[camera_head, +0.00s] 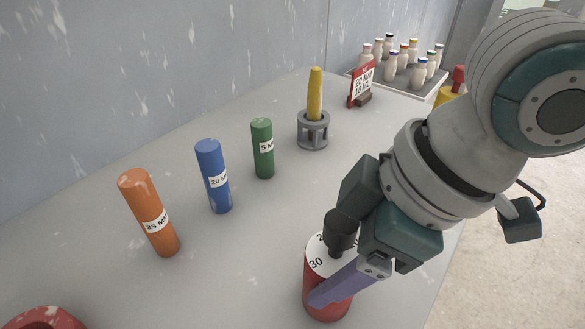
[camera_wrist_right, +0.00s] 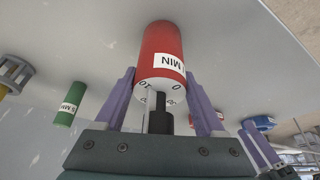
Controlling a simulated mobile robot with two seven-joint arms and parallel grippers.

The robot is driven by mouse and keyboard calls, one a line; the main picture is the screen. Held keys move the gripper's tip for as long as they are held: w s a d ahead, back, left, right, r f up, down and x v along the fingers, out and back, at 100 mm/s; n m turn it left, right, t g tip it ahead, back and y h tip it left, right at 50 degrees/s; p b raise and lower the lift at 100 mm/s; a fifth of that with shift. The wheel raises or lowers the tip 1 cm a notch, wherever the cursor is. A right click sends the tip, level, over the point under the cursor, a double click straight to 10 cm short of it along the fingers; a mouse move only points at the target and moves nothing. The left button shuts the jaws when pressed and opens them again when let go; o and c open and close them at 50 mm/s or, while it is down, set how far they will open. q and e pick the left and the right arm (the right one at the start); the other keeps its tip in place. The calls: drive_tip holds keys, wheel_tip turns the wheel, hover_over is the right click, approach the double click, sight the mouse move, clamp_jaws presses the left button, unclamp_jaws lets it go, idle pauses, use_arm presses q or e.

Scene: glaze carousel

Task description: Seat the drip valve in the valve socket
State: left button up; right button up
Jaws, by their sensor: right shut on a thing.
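My right gripper (camera_wrist_right: 158,85) is shut on a red cylinder (camera_wrist_right: 163,55) labelled MIN. Its purple fingers lie on both sides of its dial end, around a black knob. In the head view the red cylinder (camera_head: 318,285) is upright below my right gripper (camera_head: 338,290), with a white dial and the black knob (camera_head: 341,232) on top. A yellow body with a red top (camera_head: 458,77), perhaps the drip valve, is partly hidden behind my right arm. I cannot make out the valve socket. Purple fingers (camera_wrist_right: 261,147), apparently my left gripper, show at the wrist view's lower right; their opening is unclear.
Orange (camera_head: 150,215), blue (camera_head: 214,176) and green (camera_head: 263,148) labelled cylinders stand left. A yellow tapered piece (camera_head: 315,95) stands in a grey cage holder (camera_head: 313,140). A red sign (camera_head: 361,84) and a tray (camera_head: 398,83) of several bottles are at the back.

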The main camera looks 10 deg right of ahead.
clamp_jaws()
drive_tip(key=shift+r, duration=0.15)
